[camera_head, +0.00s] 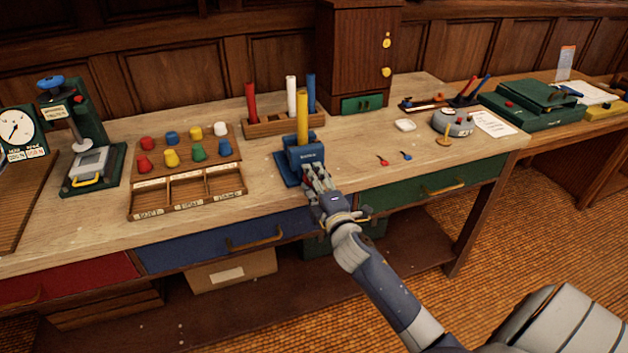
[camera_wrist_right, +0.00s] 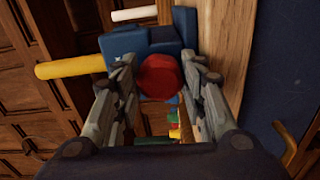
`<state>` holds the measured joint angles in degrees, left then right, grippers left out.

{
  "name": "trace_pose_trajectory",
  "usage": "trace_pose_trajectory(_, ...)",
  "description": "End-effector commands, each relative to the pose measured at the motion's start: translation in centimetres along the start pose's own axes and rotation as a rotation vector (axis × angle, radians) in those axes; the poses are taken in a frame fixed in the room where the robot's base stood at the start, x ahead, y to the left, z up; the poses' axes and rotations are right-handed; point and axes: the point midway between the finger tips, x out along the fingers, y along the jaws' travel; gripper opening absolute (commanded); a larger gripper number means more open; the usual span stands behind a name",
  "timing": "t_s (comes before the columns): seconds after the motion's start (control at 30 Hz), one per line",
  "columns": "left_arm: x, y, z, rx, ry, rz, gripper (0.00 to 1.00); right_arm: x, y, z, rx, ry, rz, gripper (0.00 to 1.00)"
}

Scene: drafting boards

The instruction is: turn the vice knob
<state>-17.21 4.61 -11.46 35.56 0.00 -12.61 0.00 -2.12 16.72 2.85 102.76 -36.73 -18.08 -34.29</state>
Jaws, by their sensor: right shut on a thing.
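A blue vice (camera_head: 305,156) stands near the front edge of the wooden bench, with a yellow rod (camera_head: 302,115) upright in it. The blue vice body (camera_wrist_right: 150,42) and the yellow rod (camera_wrist_right: 70,66) show behind the knob there. My left gripper is not in view.
A rack (camera_head: 285,124) with red, white and blue rods stands behind the vice. Drawer handles (camera_head: 253,238) stick out below.

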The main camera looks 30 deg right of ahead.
Motion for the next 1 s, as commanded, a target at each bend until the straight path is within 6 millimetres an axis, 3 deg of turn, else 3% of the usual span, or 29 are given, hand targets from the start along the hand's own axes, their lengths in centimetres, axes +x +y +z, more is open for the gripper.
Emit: trace_pose_trajectory(1.0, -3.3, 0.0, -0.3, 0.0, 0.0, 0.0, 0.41, 0.0, 0.2, 0.0, 0.966, -0.002, 0.0, 0.15)
